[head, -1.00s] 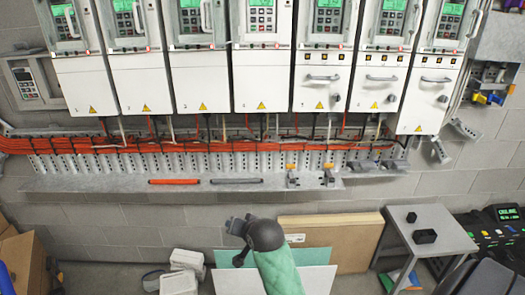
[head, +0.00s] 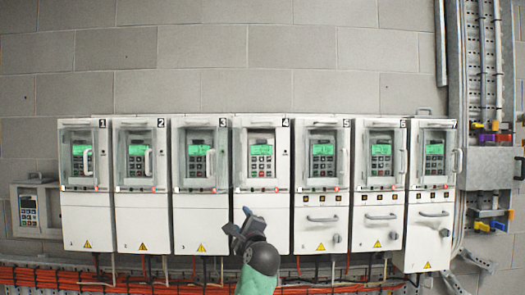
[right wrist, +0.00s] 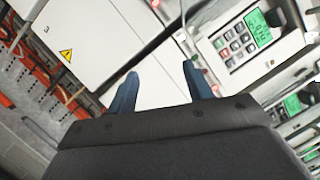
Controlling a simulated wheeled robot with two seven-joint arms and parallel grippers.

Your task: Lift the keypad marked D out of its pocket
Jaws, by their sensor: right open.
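The keypad on drive 4 (head: 261,157) sits in its pocket with a lit green display, and no door handle shows over it. No letter D is readable on any keypad. The same keypad (right wrist: 240,38) appears tilted at the upper right of the right wrist view. My right gripper (head: 243,222) is in front of the lower white panel of drive 4, below the keypad and apart from it. Its two blue fingers (right wrist: 161,88) stand apart with nothing between them. My left gripper is not in view.
A wall box (head: 34,210) at the left holds another keypad. Orange cables (head: 130,280) run below. Metal rails (head: 482,60) rise at the right.

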